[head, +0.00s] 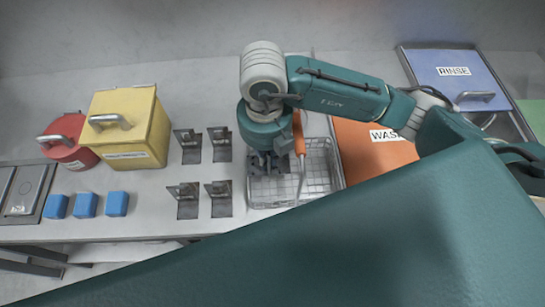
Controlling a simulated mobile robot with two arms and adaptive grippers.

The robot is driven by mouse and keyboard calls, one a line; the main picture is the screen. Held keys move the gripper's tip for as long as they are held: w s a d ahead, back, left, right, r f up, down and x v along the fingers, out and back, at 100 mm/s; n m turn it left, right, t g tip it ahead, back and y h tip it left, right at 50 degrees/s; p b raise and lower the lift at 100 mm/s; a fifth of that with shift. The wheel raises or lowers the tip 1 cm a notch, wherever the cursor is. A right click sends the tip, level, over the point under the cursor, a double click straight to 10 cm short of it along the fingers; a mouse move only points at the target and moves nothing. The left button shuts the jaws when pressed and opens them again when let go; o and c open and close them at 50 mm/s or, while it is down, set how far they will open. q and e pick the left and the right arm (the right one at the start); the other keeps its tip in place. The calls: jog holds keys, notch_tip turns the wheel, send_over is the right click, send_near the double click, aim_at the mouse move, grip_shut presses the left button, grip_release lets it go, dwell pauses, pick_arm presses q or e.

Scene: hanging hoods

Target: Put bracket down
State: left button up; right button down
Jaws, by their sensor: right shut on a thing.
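My right gripper (268,158) points down over the left part of a wire basket (325,172). It is shut on a dark metal bracket (257,168), which shows only in part below the fingers. I cannot tell whether this bracket touches the basket floor. Several like brackets stand on the counter left of the basket, in two rows: one at the back left (187,145), one at the back right (220,143), one at the front left (186,199) and one at the front right (220,198). My left gripper is not in view.
An orange-handled tool (299,135) leans in the basket. Right of it are an orange WASH lid (365,150) and a blue RINSE lid (450,72). At left are a yellow box (140,125), a red pot (70,135) and blue blocks (87,204). My teal body covers the lower right.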

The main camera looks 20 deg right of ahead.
aim_at(269, 162)
jog(key=shift+f, duration=0.45)
jog(key=shift+w+d+f+p, duration=0.1)
jog(key=shift+d+f+p, duration=0.1)
jog(key=shift+f, duration=0.4)
jog(key=shift+w+d+f+p, duration=0.1)
jog(key=shift+f+p, duration=0.05)
jog(key=shift+f, duration=0.45)
jog(key=shift+a+f, duration=0.1)
jog(key=shift+f, duration=0.7)
jog(key=shift+f+b, duration=0.3)
jog(key=shift+f, duration=0.35)
jog(key=c, duration=1.8)
grip_release()
jog(key=shift+c, duration=0.2)
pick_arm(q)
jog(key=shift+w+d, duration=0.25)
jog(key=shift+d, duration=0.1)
